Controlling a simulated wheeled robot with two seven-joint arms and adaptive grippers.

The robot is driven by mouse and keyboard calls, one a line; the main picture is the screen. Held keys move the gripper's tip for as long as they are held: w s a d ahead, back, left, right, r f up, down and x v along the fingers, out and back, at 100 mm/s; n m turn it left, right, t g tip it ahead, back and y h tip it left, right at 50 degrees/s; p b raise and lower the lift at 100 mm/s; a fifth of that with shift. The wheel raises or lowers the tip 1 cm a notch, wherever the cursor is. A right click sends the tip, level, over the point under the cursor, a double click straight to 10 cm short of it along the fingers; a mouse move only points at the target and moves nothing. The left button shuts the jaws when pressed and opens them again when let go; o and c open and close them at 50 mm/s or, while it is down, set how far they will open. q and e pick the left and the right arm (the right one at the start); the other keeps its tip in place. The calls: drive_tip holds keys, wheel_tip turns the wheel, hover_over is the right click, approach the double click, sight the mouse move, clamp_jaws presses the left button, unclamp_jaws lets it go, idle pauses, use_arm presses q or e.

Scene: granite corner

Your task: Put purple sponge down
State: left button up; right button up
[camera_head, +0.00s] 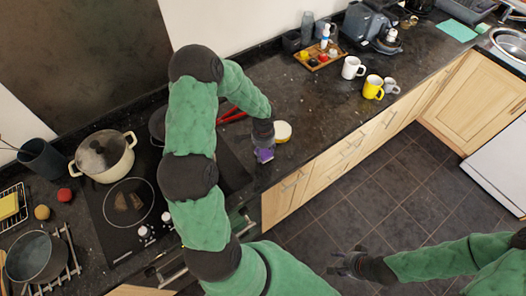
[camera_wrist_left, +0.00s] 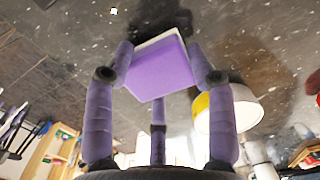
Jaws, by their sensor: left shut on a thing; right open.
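The purple sponge (camera_wrist_left: 158,70) has a pale edge and sits between the fingertips of my left gripper (camera_wrist_left: 160,75) in the left wrist view. In the head view my left gripper (camera_head: 264,154) is low at the counter's front edge, just right of the hob. The sponge and the purple fingers are hard to tell apart there. I cannot tell whether the sponge touches the granite. My right gripper (camera_head: 346,262) is open and empty over the floor.
A round yellow and white tub (camera_head: 282,131) stands close to the left gripper; it also shows in the left wrist view (camera_wrist_left: 226,108). A white mug (camera_head: 353,68) and a yellow mug (camera_head: 373,88) stand further right. The granite counter (camera_head: 315,100) between is mostly clear. A pot (camera_head: 104,156) is at left.

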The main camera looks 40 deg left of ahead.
use_arm(q)
drive_tip(key=shift+f, duration=0.45)
drive_tip(key=shift+f, duration=0.1)
drive_tip(key=o, duration=1.2)
